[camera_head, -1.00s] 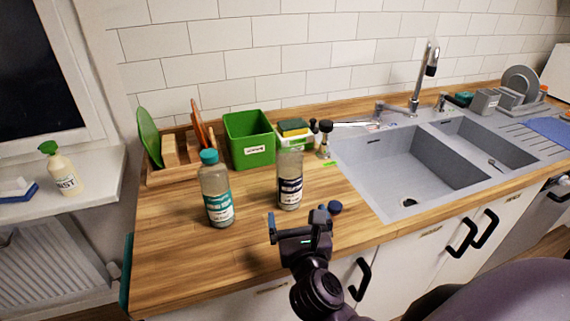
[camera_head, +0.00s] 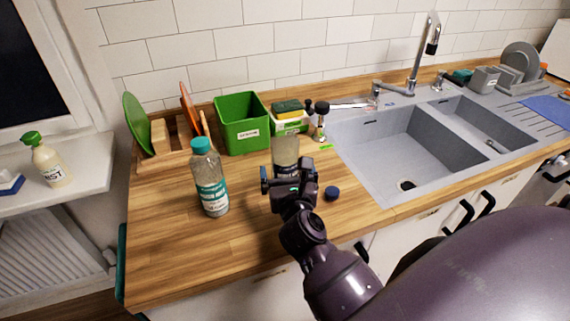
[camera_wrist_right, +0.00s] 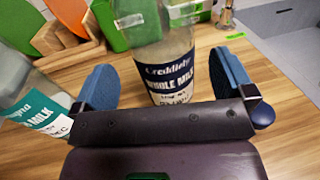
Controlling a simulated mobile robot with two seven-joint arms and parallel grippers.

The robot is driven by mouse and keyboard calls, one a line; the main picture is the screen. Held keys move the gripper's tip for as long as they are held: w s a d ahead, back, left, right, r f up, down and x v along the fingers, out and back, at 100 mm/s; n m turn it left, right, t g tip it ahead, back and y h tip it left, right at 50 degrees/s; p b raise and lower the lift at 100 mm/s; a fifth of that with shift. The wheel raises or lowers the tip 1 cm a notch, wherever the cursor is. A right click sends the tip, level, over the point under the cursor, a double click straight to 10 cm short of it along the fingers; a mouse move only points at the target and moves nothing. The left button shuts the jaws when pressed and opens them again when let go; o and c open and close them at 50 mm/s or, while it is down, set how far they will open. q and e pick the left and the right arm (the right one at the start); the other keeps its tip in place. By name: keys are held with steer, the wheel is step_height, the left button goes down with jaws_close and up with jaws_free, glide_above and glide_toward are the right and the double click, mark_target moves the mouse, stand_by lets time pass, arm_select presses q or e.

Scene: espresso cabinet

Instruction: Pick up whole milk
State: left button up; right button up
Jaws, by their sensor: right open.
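The whole milk bottle (camera_wrist_right: 165,62) has a dark blue label and stands upright between the two open fingers of my right gripper (camera_wrist_right: 163,87) in the right wrist view. Neither finger visibly closes on it. In the head view my right gripper (camera_head: 287,181) is in front of the whole milk bottle (camera_head: 286,151) and hides its lower part. A second milk bottle with a teal cap and label (camera_head: 210,178) stands to the left; it also shows at the left of the wrist view (camera_wrist_right: 32,105). My left gripper is not in view.
A dark blue cap (camera_head: 331,193) lies on the wooden counter (camera_head: 190,255) right of the gripper. Behind are a green bin (camera_head: 241,125), a sponge (camera_head: 287,106) and a wooden rack with boards (camera_head: 160,150). The sink (camera_head: 385,145) is to the right. The counter's front left is clear.

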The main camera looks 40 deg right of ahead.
steer(key=shift+x, duration=2.35)
steer(key=shift+s+d+r, duration=0.1)
steer(key=shift+d+r, duration=0.05)
steer(key=shift+c, duration=0.5)
steer(key=c, duration=1.2)
